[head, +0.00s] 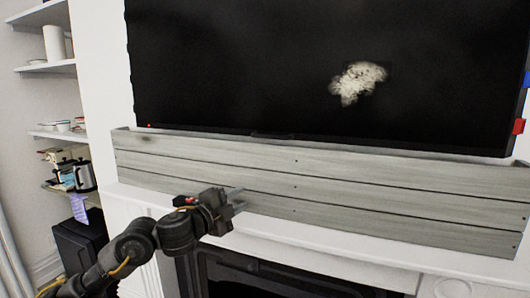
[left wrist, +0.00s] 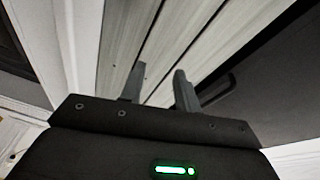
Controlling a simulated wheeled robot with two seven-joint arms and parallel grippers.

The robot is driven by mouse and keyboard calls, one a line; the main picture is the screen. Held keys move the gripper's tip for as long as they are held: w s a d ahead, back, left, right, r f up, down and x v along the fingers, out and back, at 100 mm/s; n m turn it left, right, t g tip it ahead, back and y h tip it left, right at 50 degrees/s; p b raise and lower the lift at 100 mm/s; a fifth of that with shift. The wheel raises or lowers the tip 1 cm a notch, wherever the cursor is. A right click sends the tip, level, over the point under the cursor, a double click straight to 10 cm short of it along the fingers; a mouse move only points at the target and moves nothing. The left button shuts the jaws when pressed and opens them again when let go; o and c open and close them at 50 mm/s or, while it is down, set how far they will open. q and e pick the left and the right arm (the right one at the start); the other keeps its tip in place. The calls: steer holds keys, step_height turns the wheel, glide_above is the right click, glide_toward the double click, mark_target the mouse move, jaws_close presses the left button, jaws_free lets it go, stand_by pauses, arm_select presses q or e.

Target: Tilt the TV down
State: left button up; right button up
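The TV (head: 230,70) is a large black screen with a pale blotch, above a grey plank panel in the head view. A dark bar-like piece (head: 272,135) shows at its lower edge. In the left wrist view the TV (left wrist: 280,75) is the dark surface at right, with a handle-like bar (left wrist: 218,90) near one finger; I cannot tell if they touch. My left gripper (head: 240,201) is in front of the planks, below the TV. Its two fingers stand apart with nothing between them in the left wrist view (left wrist: 157,75). My right gripper is not in view.
The grey plank panel (head: 210,165) stands on a white mantel (head: 290,240) over a dark fireplace opening (head: 270,280). Shelves (head: 50,68) with a white cylinder and kitchen items are at left. Small red (head: 519,126) and blue (head: 527,80) pieces show at the right edge.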

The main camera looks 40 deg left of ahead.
mark_target(268, 137)
arm_select(q)
step_height(268, 137, up, 14)
steer(key=s+d+m+t+h, duration=0.2)
steer(key=s+d+m+h, duration=0.1)
steer(key=m, duration=0.3)
steer(key=shift+n, duration=0.3)
steer(key=w+p, duration=0.2)
steer(key=w, duration=0.1)
steer(key=w+r+p, duration=0.1)
steer(key=w+p, duration=0.1)
steer(key=w, duration=0.1)
steer(key=w+r+p, duration=0.1)
steer(key=w+p, duration=0.1)
steer(key=w, duration=0.1)
steer(key=shift+w+a, duration=0.1)
steer(key=shift+w, duration=0.95)
jaws_close()
